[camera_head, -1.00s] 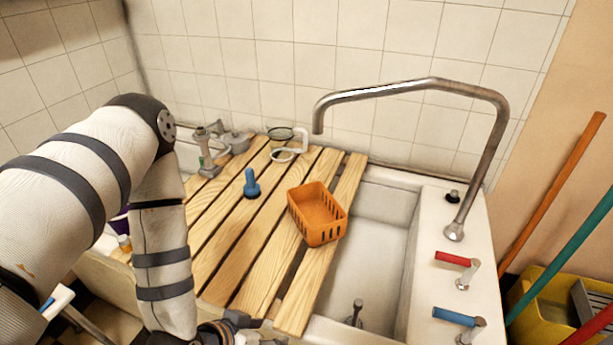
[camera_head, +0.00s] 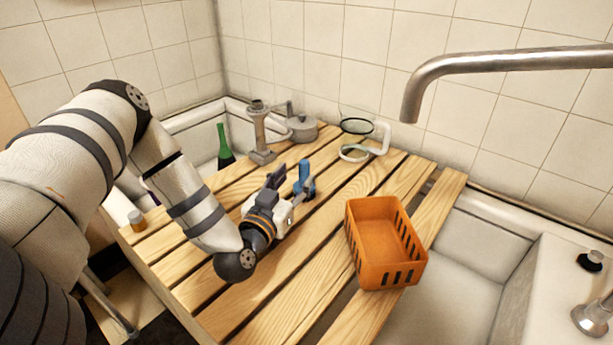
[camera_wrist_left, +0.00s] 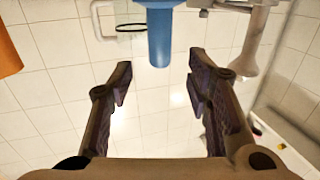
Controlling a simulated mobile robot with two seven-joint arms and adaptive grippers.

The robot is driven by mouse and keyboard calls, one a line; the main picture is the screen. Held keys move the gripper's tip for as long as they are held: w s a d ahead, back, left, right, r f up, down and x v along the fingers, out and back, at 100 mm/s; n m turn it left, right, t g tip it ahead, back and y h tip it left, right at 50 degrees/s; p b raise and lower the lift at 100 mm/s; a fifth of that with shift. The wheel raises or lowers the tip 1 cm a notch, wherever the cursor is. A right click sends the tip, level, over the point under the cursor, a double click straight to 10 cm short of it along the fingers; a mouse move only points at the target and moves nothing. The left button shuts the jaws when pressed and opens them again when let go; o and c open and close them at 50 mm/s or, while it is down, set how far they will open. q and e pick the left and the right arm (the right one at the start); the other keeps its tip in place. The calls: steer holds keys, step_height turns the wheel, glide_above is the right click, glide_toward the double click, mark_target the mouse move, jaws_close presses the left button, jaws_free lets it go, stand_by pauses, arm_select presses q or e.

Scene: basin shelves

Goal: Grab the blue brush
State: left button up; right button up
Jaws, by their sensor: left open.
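The blue brush (camera_head: 304,177) stands upright on the wooden slats in the head view. Its handle (camera_wrist_left: 160,36) shows at the top middle of the left wrist view, in the gap between my fingers and at or just past their tips. My left gripper (camera_head: 292,180) is low over the slats, open and empty, with its fingers pointing at the brush. In the left wrist view the two fingers (camera_wrist_left: 160,75) are spread wide, one to each side of the handle. The brush's lower part is partly hidden by a finger in the head view. My right gripper is not in view.
An orange basket (camera_head: 384,240) sits on the slatted board (camera_head: 300,275) to the right. Behind the brush are a metal grinder-like tool (camera_head: 262,135), a grey pot (camera_head: 302,128) and a white-handled ring (camera_head: 360,150). A faucet (camera_head: 500,64) overhangs the right.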

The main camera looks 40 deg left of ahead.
mark_target(302, 168)
arm_select(q)
steer(key=b+x, duration=0.1)
steer(key=x, duration=0.5)
steer(key=shift+w, duration=0.1)
jaws_close()
